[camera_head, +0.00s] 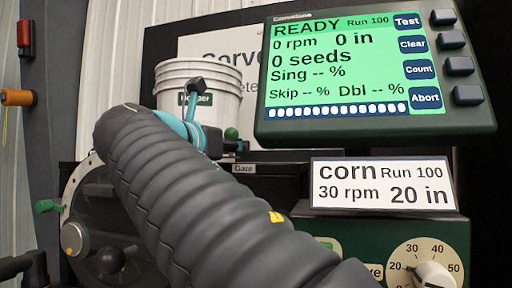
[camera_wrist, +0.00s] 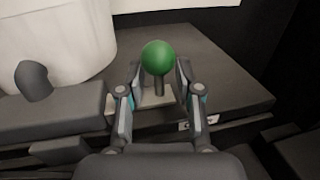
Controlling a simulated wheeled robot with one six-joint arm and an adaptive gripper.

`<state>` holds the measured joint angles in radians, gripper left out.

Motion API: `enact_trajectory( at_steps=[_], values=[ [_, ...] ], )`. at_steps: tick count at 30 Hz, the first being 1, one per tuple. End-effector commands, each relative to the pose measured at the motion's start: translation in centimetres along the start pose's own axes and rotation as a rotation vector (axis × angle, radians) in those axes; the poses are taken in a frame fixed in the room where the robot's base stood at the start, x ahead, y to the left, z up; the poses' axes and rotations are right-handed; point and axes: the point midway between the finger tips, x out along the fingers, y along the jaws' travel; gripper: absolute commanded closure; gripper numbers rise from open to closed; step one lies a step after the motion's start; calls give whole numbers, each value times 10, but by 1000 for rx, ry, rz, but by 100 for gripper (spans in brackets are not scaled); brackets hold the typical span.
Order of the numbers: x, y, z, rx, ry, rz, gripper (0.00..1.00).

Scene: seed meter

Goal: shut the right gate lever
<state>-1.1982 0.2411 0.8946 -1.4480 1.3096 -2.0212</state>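A green ball knob (camera_wrist: 158,57) on a short dark stem, which I take as the right gate lever, stands upright in the wrist view. It also shows in the head view as a small green ball (camera_head: 231,133) above a "Gate" label. My gripper (camera_wrist: 160,66) is open, with one finger on each side of the knob and stem. Gaps show between the fingers and the stem, so it is not closed on it. In the head view my arm hides most of the gripper (camera_head: 196,112) and the stem's lower part.
A white bucket (camera_head: 200,78) stands behind my arm and fills the upper left of the wrist view. The display (camera_head: 375,75) reads READY, 0 seeds. A card (camera_head: 383,184) reads corn, 30 rpm, 20 in. A green handle (camera_head: 47,206) sits beside the round disc at left.

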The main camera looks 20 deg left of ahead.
Motion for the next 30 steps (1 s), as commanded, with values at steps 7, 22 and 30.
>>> enact_trajectory(
  at_steps=[7, 22, 30],
  values=[
    [-37, 1, 0, 0, 0, 4, 65],
    [-112, 0, 0, 0, -1, 0, 65],
    [-117, 0, 0, 0, -1, -1, 65]
  ],
)
